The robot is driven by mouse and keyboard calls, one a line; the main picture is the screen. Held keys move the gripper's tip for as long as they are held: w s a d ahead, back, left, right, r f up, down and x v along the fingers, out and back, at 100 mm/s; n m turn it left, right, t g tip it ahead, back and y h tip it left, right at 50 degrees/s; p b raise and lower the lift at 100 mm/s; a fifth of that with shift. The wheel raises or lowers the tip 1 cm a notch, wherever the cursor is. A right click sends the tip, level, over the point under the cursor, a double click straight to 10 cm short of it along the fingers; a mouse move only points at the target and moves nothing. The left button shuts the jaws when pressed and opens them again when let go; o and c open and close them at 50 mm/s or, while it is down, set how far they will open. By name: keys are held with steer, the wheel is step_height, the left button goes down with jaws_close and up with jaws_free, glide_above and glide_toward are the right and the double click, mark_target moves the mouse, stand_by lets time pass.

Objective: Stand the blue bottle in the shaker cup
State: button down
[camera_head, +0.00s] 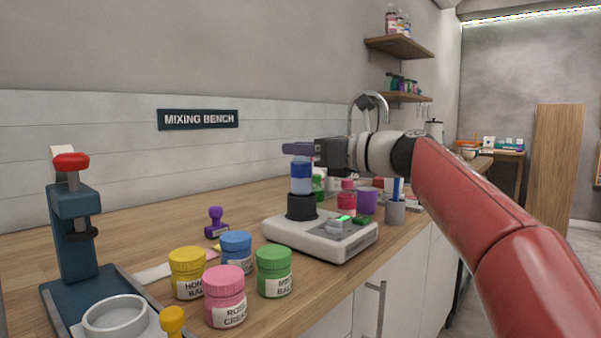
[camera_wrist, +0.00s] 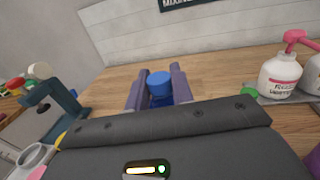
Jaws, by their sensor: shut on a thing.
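The blue bottle (camera_head: 301,177), with a blue band and a pale lower part, stands upright in my gripper (camera_head: 302,149). The purple fingers are shut on its top. In the wrist view its blue cap (camera_wrist: 159,82) sits between the two fingers (camera_wrist: 159,90). The black shaker cup (camera_head: 301,207) is directly below the bottle, on the white shaker machine (camera_head: 290,234). The bottle's lower end meets the cup's rim in the head view; I cannot tell whether it is inside the cup or just above it. The cup is hidden in the wrist view.
Yellow (camera_head: 187,273), blue (camera_head: 236,252), pink (camera_head: 225,297) and green (camera_head: 274,271) jars stand in front left of the machine. A purple stamp (camera_head: 216,222) is behind them. A teal press (camera_head: 73,230) is at left. A purple cup (camera_head: 367,200) and grey holder (camera_head: 396,211) stand at right.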

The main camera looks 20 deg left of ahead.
mark_target(311, 166)
steer(key=shift+f+b, duration=1.1)
steer(key=shift+f, duration=0.5)
steer(key=c, duration=1.2)
jaws_free()
steer(key=shift+r, duration=0.25)
steer(key=shift+d, duration=0.3)
steer(key=v, duration=1.1)
steer(key=shift+d+b, duration=0.2)
steer(key=shift+b, duration=0.2)
